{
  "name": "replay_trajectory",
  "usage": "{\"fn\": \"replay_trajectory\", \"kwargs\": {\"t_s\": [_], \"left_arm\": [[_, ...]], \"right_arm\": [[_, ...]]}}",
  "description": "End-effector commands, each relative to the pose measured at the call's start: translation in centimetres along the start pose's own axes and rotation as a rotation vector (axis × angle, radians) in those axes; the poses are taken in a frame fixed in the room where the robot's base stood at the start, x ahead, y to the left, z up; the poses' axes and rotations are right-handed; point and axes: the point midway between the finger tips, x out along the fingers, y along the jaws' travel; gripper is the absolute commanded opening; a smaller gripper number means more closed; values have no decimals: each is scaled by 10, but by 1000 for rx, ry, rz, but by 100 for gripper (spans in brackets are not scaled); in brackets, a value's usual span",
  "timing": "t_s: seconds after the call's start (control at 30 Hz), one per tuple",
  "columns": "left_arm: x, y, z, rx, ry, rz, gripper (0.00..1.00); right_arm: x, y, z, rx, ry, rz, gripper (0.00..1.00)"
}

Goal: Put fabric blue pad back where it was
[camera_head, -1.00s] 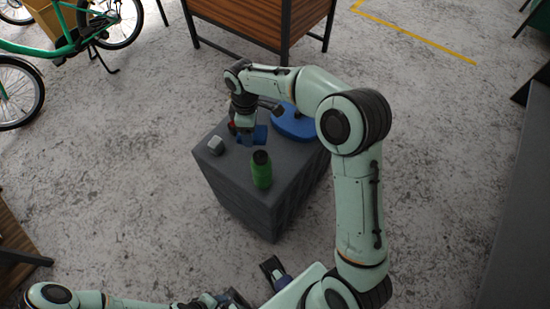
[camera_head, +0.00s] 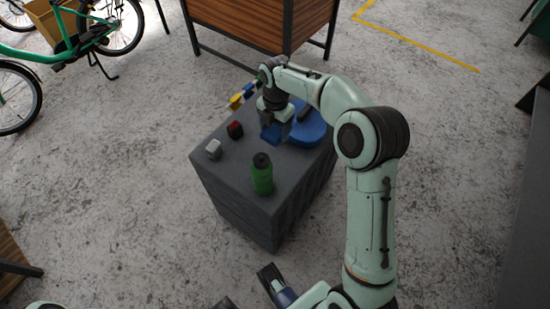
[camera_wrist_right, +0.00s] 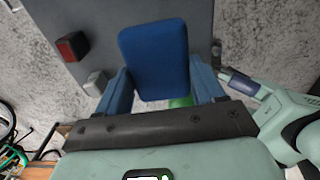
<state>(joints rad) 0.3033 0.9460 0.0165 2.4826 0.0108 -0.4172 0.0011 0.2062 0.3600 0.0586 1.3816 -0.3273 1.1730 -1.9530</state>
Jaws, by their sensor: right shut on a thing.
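The blue pad (camera_head: 270,133) is held by my right gripper (camera_head: 273,122) over the dark grey block, near its back. In the right wrist view the pad (camera_wrist_right: 155,58) is a flat rounded rectangle between the two blue fingers, which press on its sides. In the head view the gripper covers part of the pad. I cannot tell whether the pad touches the block's top. Only part of what looks like my left gripper (camera_head: 272,280) shows at the bottom edge, and its opening is unclear.
On the dark grey block (camera_head: 225,175) stand a green bottle (camera_head: 262,178), a white cube (camera_head: 214,149), a red and black cube (camera_head: 235,130) and a round blue base (camera_head: 310,128). Small yellow and blue things (camera_head: 238,99) show behind. A wooden bench (camera_head: 250,25) stands beyond.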

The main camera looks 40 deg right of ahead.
Motion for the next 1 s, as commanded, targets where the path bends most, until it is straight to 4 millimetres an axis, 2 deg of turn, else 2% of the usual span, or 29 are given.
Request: {"fn": "replay_trajectory", "kwargs": {"t_s": [0.03, 0.1, 0.33, 0.43, 0.67, 0.9, 1.0], "left_arm": [[4, -1, -1, 1, 3, 1, 48], [6, -1, -3, 1, 8, 2, 48], [13, -2, -8, 2, 22, 5, 48], [15, -2, -10, 3, 25, 6, 48], [16, -2, -11, 3, 28, 6, 48], [21, -3, -14, 4, 35, 8, 48], [21, -3, -14, 4, 36, 8, 48]], "right_arm": [[18, -1, 0, 1, 2, -5, 40], [37, -1, 1, 2, 2, -6, 40], [93, -1, 2, 2, 1, -5, 40], [107, -1, 3, 3, 0, -3, 40], [123, -1, 4, 3, 0, -2, 40], [157, -1, 4, 2, 1, -3, 40], [157, -1, 5, 3, 0, -1, 40]]}}
